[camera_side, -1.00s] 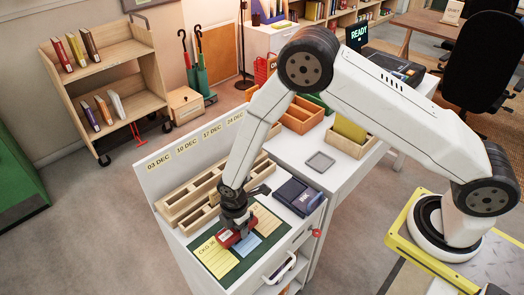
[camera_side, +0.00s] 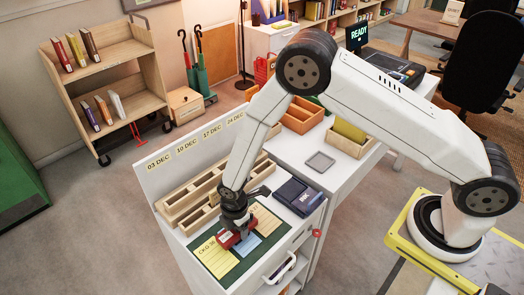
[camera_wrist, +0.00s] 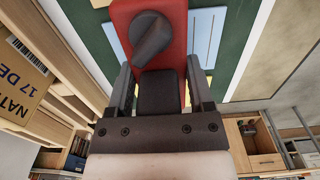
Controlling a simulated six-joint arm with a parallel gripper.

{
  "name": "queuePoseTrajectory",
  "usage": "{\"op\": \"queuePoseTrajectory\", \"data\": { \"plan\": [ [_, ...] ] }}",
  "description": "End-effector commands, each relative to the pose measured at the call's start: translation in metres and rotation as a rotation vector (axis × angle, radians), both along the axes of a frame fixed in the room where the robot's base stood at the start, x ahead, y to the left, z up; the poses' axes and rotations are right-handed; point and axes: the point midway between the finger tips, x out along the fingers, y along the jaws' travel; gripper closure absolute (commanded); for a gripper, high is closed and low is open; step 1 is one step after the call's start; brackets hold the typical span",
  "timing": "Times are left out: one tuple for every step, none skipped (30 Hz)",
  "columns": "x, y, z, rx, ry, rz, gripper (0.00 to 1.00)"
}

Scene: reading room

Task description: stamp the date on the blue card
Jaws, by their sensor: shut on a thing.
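My gripper (camera_wrist: 160,95) is shut on the date stamp (camera_wrist: 172,25), which has a red body and a dark knob. In the side view the stamp (camera_side: 229,240) sits low over the mat, at the left part of the blue card (camera_side: 245,245). The blue card also shows beyond the stamp in the wrist view (camera_wrist: 206,35). It lies on a dark green mat (camera_side: 233,274) between a yellow card on the left (camera_side: 214,258) and a pale yellow card on the right (camera_side: 266,219). The stamp's underside is hidden, so I cannot tell whether it touches the card.
A wooden card tray (camera_side: 188,201) stands behind the mat. A dark blue ink pad box (camera_side: 298,195) is to the right. A grey square dish (camera_side: 320,162) and a wooden box with a yellow item (camera_side: 349,130) stand farther right. Date labels line the back panel (camera_side: 190,140).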

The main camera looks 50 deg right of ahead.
Motion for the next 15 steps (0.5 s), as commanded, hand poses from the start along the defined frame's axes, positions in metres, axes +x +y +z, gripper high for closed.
{"op": "queuePoseTrajectory", "data": {
  "plan": [
    [0.000, 0.000, 0.000, 0.000, 0.000, 0.000, 0.70],
    [0.000, 0.000, 0.000, 0.000, 0.000, 0.000, 0.70],
    [0.000, 0.000, 0.000, 0.000, 0.000, 0.000, 0.70],
    [0.000, 0.000, 0.000, 0.000, 0.000, 0.000, 0.70],
    [0.000, 0.000, 0.000, 0.000, 0.000, 0.000, 0.70],
    [0.000, 0.000, 0.000, 0.000, 0.000, 0.000, 0.70],
    [0.000, 0.000, 0.001, 0.000, 0.000, 0.000, 0.70],
    [0.000, 0.000, 0.002, 0.000, 0.000, 0.000, 0.70],
    [0.000, 0.000, 0.003, 0.000, -0.001, 0.000, 0.70],
    [0.000, 0.000, 0.004, 0.000, -0.001, 0.000, 0.70],
    [0.000, 0.000, 0.005, 0.001, -0.001, 0.000, 0.70],
    [0.000, 0.000, 0.007, 0.001, -0.001, 0.000, 0.70],
    [0.000, 0.000, 0.009, 0.001, -0.001, 0.000, 0.70],
    [0.000, 0.000, 0.010, 0.001, -0.001, 0.000, 0.70],
    [0.001, 0.000, 0.013, 0.001, -0.001, 0.000, 0.70]
  ]
}}
